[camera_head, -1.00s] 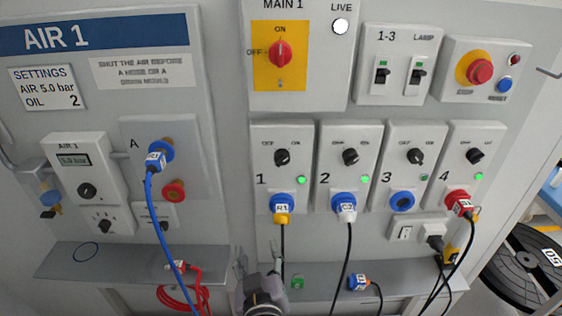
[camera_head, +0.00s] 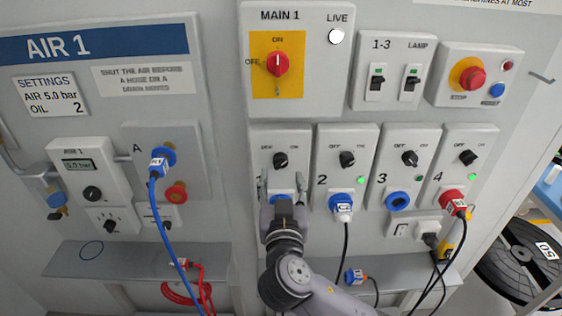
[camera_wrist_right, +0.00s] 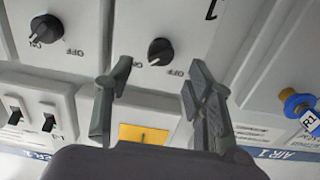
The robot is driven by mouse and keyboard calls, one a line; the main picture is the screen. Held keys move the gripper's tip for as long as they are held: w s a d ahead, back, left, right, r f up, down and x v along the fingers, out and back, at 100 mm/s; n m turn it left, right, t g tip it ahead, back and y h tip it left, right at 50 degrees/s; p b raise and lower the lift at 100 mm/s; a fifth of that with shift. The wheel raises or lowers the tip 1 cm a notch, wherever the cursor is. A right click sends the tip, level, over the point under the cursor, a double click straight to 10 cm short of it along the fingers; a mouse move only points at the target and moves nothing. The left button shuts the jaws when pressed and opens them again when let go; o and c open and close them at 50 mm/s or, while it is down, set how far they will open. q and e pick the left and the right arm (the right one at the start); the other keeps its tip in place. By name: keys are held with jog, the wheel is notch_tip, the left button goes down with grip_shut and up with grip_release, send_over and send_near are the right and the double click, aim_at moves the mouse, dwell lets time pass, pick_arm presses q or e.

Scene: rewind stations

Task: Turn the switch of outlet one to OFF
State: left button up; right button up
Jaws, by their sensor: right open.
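The outlet one switch (camera_head: 281,160) is a black round knob below the OFF and ON labels. It also shows in the right wrist view (camera_wrist_right: 160,51), upside down, its white mark turned away from OFF, to the ON side. My right gripper (camera_head: 281,186) is open just below the knob in the head view, its fingers apart and empty. In the right wrist view the fingertips (camera_wrist_right: 155,75) stand either side of the knob's line; contact does not show. The gripper hides outlet one's lamp and most of its blue socket. My left gripper is not in view.
The outlet two knob (camera_head: 347,159) and outlet three knob (camera_head: 410,158) are close on the right. The main switch (camera_head: 278,64) is above. A blue air hose (camera_head: 166,230) hangs at left. A shelf (camera_head: 130,258) juts out below the panels.

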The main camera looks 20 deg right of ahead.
aim_at(281, 166)
jog(key=p+x, duration=0.1)
jog(key=x, duration=0.4)
jog(key=shift+w, duration=0.1)
jog(key=shift+c, duration=0.5)
jog(key=c, duration=1.1)
